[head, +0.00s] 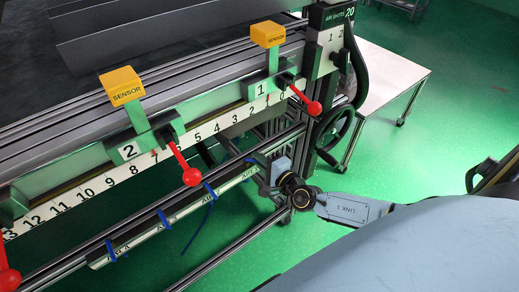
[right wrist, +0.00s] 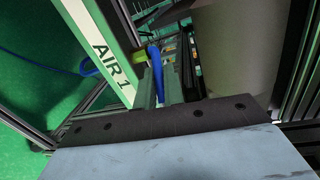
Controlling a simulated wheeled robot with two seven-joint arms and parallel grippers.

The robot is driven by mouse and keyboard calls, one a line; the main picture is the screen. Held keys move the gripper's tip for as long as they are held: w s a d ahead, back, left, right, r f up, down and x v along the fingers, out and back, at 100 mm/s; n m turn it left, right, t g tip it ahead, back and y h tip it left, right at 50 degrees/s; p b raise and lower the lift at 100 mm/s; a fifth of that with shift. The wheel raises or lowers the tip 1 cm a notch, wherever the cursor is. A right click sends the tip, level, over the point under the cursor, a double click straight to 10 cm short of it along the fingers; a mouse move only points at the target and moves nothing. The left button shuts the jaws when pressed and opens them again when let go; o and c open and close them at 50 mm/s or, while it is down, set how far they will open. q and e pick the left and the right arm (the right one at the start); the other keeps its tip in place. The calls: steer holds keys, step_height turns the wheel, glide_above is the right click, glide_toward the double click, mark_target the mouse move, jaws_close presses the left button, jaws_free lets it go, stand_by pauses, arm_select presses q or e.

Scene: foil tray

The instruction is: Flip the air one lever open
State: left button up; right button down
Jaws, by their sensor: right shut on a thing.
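The air one lever (right wrist: 154,54) is a blue handle beside the white "AIR 1" label (right wrist: 112,62) in the right wrist view. My right gripper (right wrist: 160,80) is shut on this lever, its fingers around the handle. Which way the lever is turned is hard to tell. My left gripper is not in view.
Several other blue levers (head: 209,190) sit along the lower rail. Above it run a numbered scale (head: 118,172), yellow sensor blocks (head: 122,86) and red-knobbed handles (head: 191,176). A black handwheel (head: 335,130) and a white table (head: 395,75) stand to the right.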

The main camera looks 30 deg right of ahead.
steer(key=m+h+p, duration=0.2)
steer(key=h+p, duration=0.1)
steer(key=s+a+m+h+p, duration=0.1)
steer(key=h+p, duration=0.1)
steer(key=shift+a+r+m, duration=0.1)
steer(key=shift+r+m, duration=0.1)
steer(key=shift+m, duration=0.2)
steer(key=shift+s+a+f+m+g+h+p, duration=0.1)
steer(key=shift+a+m+g+h+p, duration=0.15)
steer(key=shift+m+g+h, duration=0.6)
steer(key=shift+s+a+f+m+g+h+p, duration=0.1)
steer(key=shift+a+m+g+h+p, duration=0.15)
steer(key=shift+m+h, duration=1.05)
steer(key=shift+s+a+f+m+g+h+p, duration=0.1)
steer(key=shift+a+m+g+h+p, duration=0.35)
steer(key=shift+h, duration=1.1)
steer(key=shift+d+r+m+g, duration=0.1)
steer(key=shift+d+m+g, duration=0.05)
steer(key=shift+m+g, duration=0.2)
steer(key=c, duration=1.8)
jaws_free()
